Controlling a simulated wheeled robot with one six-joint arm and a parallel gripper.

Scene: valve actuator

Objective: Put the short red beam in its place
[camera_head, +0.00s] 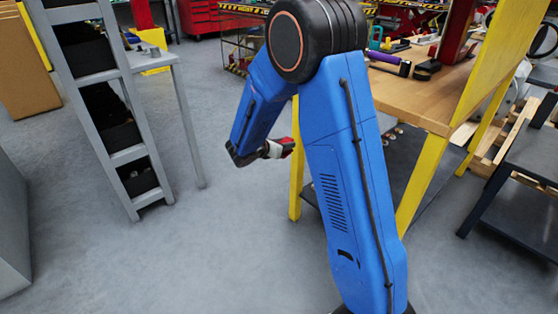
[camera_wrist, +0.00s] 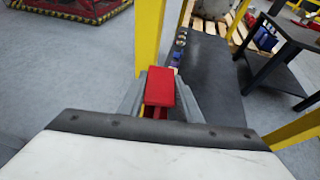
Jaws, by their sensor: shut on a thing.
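My gripper (camera_wrist: 160,105) is shut on a short red beam (camera_wrist: 160,87), which sits between the two grey fingers in the wrist view. In the head view my gripper (camera_head: 284,148) shows small beside the blue arm, with a bit of the red beam (camera_head: 288,142) at its tip. It is held above the floor, left of a yellow table leg and below the tabletop height. Part of the beam is hidden by the fingers. The place for the beam cannot be made out.
A wooden workbench (camera_head: 418,98) with yellow legs stands right of my arm, with a dark lower shelf (camera_wrist: 215,80) holding small parts. A grey rack with black bins (camera_head: 112,118) stands at the left. Open floor (camera_head: 235,230) lies between them.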

